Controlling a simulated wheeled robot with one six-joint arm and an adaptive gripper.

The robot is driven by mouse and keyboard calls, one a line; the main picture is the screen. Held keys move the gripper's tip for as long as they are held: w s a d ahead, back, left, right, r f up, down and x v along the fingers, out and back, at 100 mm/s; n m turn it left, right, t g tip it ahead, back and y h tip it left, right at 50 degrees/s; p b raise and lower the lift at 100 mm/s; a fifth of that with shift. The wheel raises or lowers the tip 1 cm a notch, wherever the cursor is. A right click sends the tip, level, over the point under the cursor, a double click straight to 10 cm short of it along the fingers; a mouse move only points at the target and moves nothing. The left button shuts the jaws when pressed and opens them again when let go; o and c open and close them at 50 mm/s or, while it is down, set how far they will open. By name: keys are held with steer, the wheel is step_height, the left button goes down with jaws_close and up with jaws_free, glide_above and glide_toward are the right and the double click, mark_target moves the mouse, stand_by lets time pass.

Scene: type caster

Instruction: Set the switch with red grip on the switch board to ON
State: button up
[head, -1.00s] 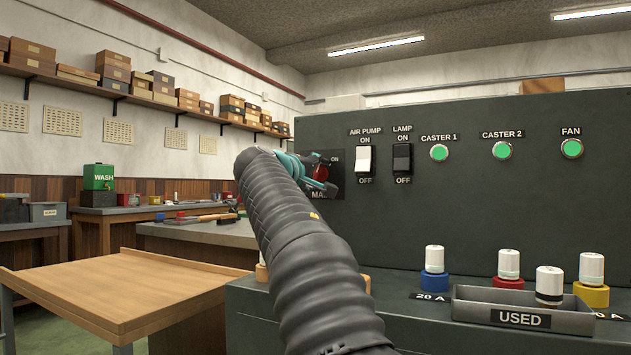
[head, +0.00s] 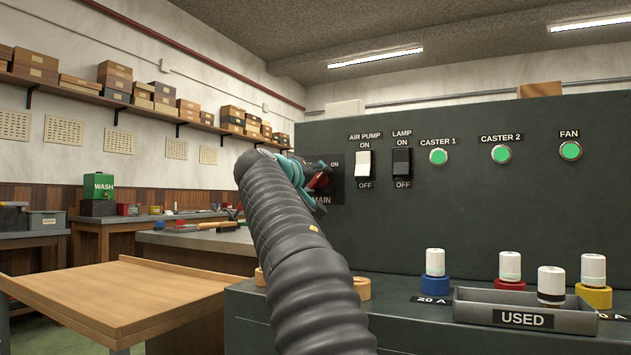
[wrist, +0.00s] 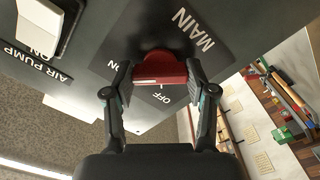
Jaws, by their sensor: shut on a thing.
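The switch with the red grip (wrist: 158,68) sits on a dark plate marked MAIN (wrist: 205,50), with ON and OFF lettering partly visible around it in the wrist view. My gripper (wrist: 161,80) has one finger on each side of the red grip and is shut on it. In the head view, my gripper (head: 310,182) is at the left end of the switch board (head: 470,210), and my arm hides part of the plate. The red grip (head: 321,180) shows only in part there. I cannot tell which mark the grip points to.
To the right of the plate are a white AIR PUMP switch (head: 363,164), a black LAMP switch (head: 401,162) and several green round lights. A grey USED tray (head: 480,314) and colored bases with white-capped parts stand on the ledge below. A wooden table (head: 120,290) stands at the left.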

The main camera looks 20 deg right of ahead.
steer(key=o, duration=1.2)
steer(key=shift+c, duration=0.2)
steer(key=v, duration=1.2)
